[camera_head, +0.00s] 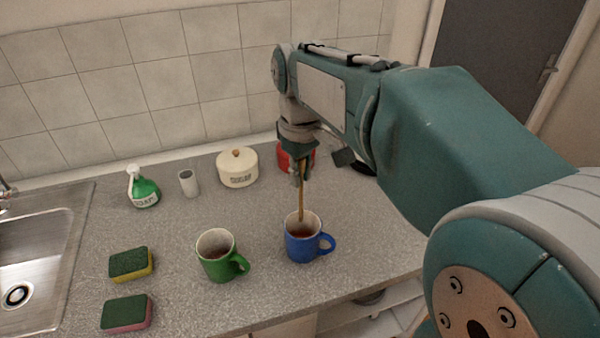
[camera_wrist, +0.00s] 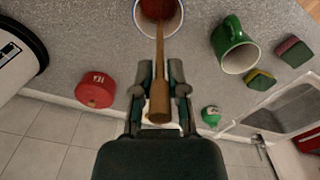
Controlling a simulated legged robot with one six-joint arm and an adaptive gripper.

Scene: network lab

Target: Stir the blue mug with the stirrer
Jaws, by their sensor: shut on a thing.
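The blue mug (camera_head: 303,246) stands upright on the counter near its front edge, with brown liquid inside and its handle to the right. Its rim and liquid also show at the top of the wrist view (camera_wrist: 172,22). My gripper (camera_head: 300,172) is above the mug, shut on the wooden stirrer (camera_head: 301,200). The stirrer points down, and its lower end is inside the mug's opening, at the liquid. In the wrist view the stirrer (camera_wrist: 159,95) lies between the two fingers and reaches into the mug. Its tip is hidden.
A green mug (camera_head: 216,262) stands just left of the blue mug. A red canister (camera_wrist: 95,90) is behind my gripper. A sink (camera_head: 35,260) is at far left.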

